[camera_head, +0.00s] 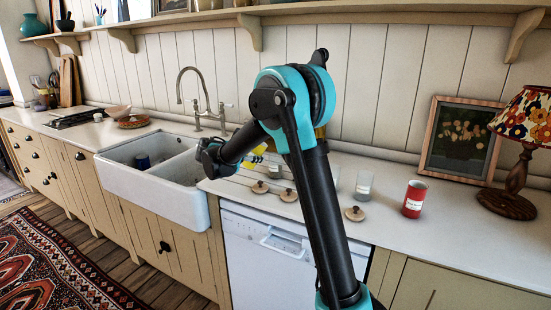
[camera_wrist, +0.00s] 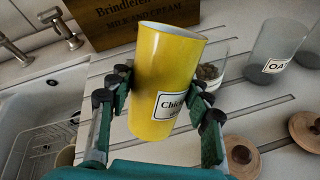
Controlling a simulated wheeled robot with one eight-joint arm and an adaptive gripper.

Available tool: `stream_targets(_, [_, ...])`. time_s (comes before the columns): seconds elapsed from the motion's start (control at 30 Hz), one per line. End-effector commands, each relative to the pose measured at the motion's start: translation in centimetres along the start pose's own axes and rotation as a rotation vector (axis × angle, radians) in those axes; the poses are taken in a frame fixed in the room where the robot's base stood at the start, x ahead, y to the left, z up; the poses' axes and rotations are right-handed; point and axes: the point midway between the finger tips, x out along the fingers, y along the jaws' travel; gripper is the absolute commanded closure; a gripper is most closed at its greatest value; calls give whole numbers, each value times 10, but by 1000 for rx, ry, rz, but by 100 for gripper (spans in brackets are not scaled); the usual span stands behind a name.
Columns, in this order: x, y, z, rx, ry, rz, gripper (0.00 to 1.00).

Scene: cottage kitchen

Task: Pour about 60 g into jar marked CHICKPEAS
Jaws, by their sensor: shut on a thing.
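My gripper (camera_wrist: 163,98) is shut on a yellow can (camera_wrist: 168,75) with a white label reading "Chick…", the rest cut off by a finger. The can looks roughly upright with a slight lean. Its contents are hidden. I cannot read CHICKPEAS on any jar.
A jar marked "OA…" (camera_wrist: 272,55) stands to the right. Wooden lids (camera_wrist: 240,154) lie on the counter. A wooden crate (camera_wrist: 130,18) stands behind the can. The sink (camera_head: 165,168) is at left; a red can (camera_head: 414,200), framed picture (camera_head: 460,140) and lamp (camera_head: 520,160) are at right.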

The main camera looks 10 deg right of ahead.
Motion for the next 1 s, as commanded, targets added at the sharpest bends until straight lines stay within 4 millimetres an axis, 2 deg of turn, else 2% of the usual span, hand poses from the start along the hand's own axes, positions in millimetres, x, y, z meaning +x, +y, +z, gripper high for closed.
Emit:
stream_targets(0.13, [5,-4,-19,-36,-35,0,86])
stream_targets(0.33, [2,-2,-32,-145,-144,1,86])
stream_targets(0.7, [-4,5,-43,-340,-340,-1,86])
stream_targets(1.0, [-6,6,-45,-392,-391,-1,86])
